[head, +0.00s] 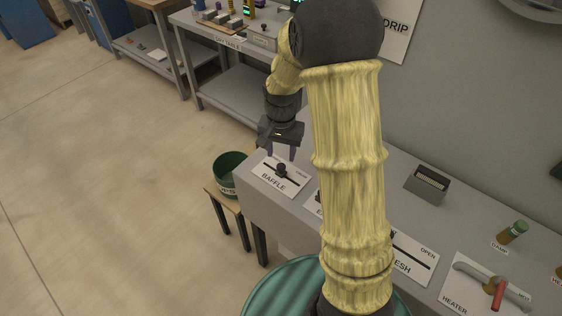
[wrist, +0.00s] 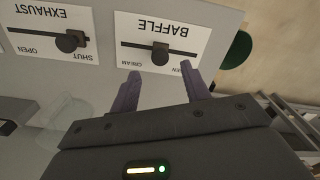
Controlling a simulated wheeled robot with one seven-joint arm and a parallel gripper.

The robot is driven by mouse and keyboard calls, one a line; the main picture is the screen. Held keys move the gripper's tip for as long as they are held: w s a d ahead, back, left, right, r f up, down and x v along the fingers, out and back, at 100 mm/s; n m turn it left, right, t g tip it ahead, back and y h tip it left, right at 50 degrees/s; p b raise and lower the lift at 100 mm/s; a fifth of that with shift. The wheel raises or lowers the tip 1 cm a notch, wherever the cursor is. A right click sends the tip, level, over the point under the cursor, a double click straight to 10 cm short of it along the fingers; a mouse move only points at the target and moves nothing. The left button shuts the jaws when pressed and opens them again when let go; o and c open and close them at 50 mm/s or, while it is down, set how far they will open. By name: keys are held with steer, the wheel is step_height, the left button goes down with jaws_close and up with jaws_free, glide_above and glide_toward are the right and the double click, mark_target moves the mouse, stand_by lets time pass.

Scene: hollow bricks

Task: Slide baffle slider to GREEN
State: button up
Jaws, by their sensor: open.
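The baffle slider is a dark round knob (head: 281,170) on a slot in a white panel marked BAFFLE (head: 270,182), at the near left end of the grey bench. In the wrist view the panel is upside down, and the knob (wrist: 160,55) sits about mid-slot. The small word left of the knob looks like CREAM; the word at right is partly hidden by a finger. My gripper (head: 282,152) is above the panel, its purple fingers apart and empty. In the wrist view the gripper (wrist: 162,73) has the knob just beyond and between its fingertips, apparently not touching.
An EXHAUST panel with its own knob (wrist: 70,41) lies beside the baffle panel. A green bucket (head: 229,172) stands on a stool off the bench's left end. A grey box (head: 428,185), a bottle (head: 512,232) and a heater lever (head: 498,293) are further right. My arm hides part of the bench.

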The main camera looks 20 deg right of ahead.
mark_target(281, 166)
step_height(281, 166, down, 5)
steer(key=shift+f, duration=0.1)
stand_by(0.3)
jaws_close()
